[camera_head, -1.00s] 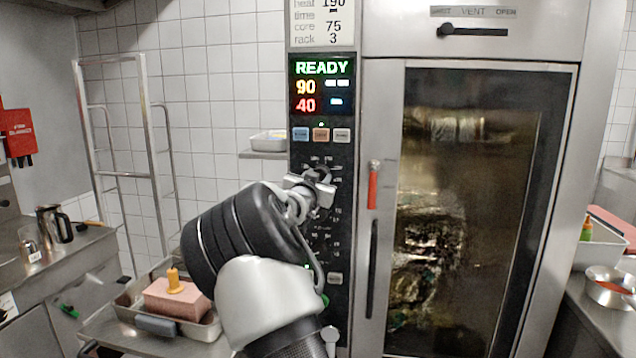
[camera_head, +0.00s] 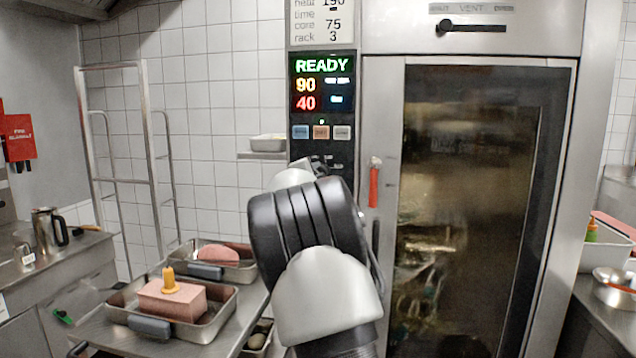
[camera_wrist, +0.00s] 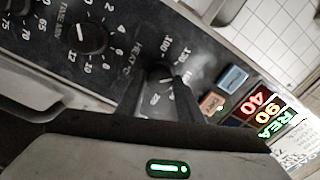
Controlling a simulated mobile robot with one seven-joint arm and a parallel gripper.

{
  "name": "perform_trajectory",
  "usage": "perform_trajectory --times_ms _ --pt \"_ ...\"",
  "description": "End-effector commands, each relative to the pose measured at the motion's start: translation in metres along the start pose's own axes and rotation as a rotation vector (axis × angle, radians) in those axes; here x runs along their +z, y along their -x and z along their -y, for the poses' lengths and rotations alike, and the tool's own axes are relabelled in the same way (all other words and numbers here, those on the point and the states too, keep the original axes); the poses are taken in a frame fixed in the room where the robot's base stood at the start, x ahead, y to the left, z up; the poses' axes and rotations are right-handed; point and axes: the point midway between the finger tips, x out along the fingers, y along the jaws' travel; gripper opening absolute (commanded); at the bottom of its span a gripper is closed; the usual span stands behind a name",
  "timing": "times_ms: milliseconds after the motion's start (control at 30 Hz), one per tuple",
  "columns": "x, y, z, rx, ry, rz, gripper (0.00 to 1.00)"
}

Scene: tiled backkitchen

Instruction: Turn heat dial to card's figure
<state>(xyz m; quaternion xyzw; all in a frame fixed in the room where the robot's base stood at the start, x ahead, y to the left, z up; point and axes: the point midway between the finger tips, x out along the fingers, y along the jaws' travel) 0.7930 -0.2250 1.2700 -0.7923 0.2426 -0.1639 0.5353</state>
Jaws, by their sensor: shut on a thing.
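The heat dial (camera_wrist: 158,74) is a dark round knob on the oven's black control panel. In the wrist view my gripper (camera_wrist: 158,92) is shut on it, one finger on each side. Printed figures such as 100 and 130 show around it; its exact setting is unclear. In the head view my arm hides the dial and the gripper. The white card (camera_head: 320,22) above the panel reads heat 190, a dash for time, core 75 and rack 3. The display (camera_head: 321,83) reads READY, 90 in yellow and 40 in red.
The time dial (camera_wrist: 88,38) sits beside the heat dial. Three buttons (camera_head: 321,132) lie below the display. The oven door (camera_head: 470,200) with its red-ended handle (camera_head: 374,185) is to the right. Trays (camera_head: 205,333) with pink blocks stand at lower left.

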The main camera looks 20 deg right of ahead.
Motion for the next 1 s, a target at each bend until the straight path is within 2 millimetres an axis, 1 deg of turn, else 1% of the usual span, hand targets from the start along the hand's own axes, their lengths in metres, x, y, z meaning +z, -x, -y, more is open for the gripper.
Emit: perform_trajectory --times_ms 67,700,1000 --pt "-0.0002 -0.0004 -0.0029 0.000 -0.074 -0.001 0.11" --pt "0.0001 -0.0003 -0.0028 -0.001 -0.681 -0.001 0.11" --pt "0.0000 -0.0002 -0.0021 -0.001 -0.937 -0.001 0.11"
